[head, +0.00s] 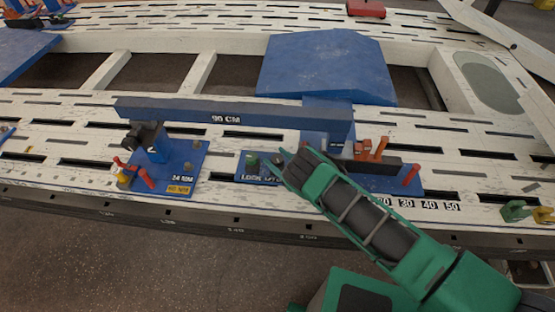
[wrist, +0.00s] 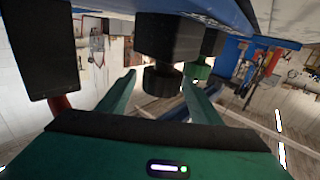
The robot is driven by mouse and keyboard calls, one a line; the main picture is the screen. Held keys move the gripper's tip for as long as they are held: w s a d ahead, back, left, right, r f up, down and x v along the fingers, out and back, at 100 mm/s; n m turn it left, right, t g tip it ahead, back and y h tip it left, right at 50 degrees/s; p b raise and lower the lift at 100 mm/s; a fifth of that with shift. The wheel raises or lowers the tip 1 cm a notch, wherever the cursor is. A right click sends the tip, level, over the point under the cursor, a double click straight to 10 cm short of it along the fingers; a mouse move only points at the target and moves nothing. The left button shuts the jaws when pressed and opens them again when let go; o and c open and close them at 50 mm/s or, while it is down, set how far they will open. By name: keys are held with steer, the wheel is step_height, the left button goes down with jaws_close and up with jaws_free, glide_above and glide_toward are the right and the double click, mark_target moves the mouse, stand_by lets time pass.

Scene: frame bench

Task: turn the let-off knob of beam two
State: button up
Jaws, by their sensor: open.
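The long blue beam (head: 225,112) marked "90 CM" lies across the bench. A post marked 2 (head: 157,145) stands under its left part. A small blue plate (head: 244,168) with lettering starting "LOCK" lies below the beam, its text partly covered by my gripper. It carries a green knob (head: 253,162) and a dark round knob (head: 278,160). My gripper (head: 290,163) is open at the dark knob. In the wrist view a black knob (wrist: 163,79) under a black block shows between the open fingertips; I cannot tell if they touch it. The green knob (wrist: 198,71) is behind, to the right.
A dark bar (head: 375,166) with orange and red pegs lies right of my gripper, above number tiles (head: 430,205). A blue base (head: 180,175) with red handles stands left. A dark block (wrist: 35,50) fills the wrist view's left. The bench is slotted.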

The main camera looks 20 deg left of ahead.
steer(key=c, duration=1.1)
steer(key=shift+o, duration=0.2)
steer(key=shift+d+t, duration=0.1)
steer(key=shift+t, duration=0.2)
steer(key=shift+w+d+m+t+h, duration=0.1)
steer(key=shift+m+t+h, duration=0.2)
steer(key=shift+m, duration=0.1)
steer(key=shift+d+f+m+t+h, duration=0.1)
steer(key=shift+f+m+t+h, duration=0.1)
steer(key=shift+m+t+h, duration=0.6)
steer(key=shift+f+m+t+h, duration=0.1)
steer(key=shift+m+t+h, duration=0.6)
steer(key=shift+t, duration=0.2)
steer(key=shift+m+t+h, duration=0.3)
steer(key=shift+t+h, duration=0.1)
steer(key=shift+t, duration=0.1)
